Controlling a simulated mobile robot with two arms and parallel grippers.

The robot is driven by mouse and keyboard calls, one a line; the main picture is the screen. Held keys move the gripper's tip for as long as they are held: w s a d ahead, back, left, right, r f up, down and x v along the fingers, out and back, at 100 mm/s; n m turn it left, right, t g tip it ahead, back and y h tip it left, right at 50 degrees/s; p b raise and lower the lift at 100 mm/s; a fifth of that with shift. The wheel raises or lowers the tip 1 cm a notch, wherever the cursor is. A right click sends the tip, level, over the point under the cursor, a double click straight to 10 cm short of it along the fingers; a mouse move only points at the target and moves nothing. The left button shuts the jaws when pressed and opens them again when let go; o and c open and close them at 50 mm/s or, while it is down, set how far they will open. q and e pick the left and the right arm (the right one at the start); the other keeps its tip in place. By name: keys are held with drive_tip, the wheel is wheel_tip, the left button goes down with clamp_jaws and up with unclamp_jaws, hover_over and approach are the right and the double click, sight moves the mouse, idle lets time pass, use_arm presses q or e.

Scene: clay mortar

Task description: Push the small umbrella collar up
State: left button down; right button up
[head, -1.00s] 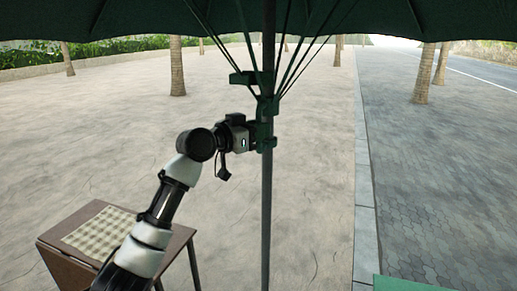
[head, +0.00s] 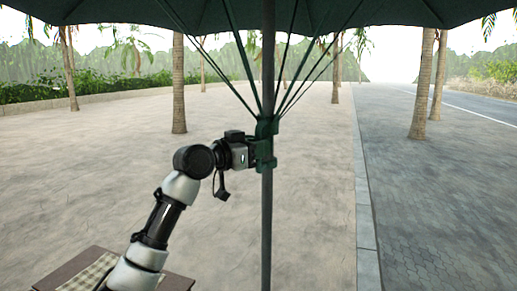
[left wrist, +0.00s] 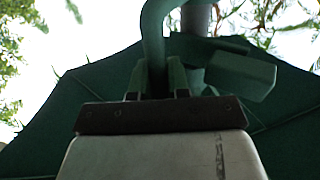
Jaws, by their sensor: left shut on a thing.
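The green umbrella collar (head: 266,129) sits around the dark upright pole (head: 267,215), with thin ribs fanning up from it to the green canopy (head: 330,14). My left gripper (head: 255,153) is at the collar's left side, shut on its green part. In the left wrist view, a curved green handle of the collar (left wrist: 153,40) runs down between the fingers of my left gripper (left wrist: 156,80). A green block (left wrist: 241,75) shows beside it, with the canopy (left wrist: 90,85) behind. The exact contact is partly hidden by the gripper body. My right gripper is not in view.
A small brown table (head: 70,270) with a checked cloth (head: 88,276) stands at the lower left, partly cut off. Palm trunks (head: 179,85) stand farther back. The paving right of the pole is open, with a kerb (head: 362,190) running along it.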

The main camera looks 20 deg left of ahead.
use_arm(q)
drive_tip(key=c, duration=1.1)
unclamp_jaws()
drive_tip(key=shift+f, duration=0.2)
drive_tip(key=b+v, duration=0.4)
drive_tip(key=v, duration=0.7)
drive_tip(key=shift+b, duration=0.35)
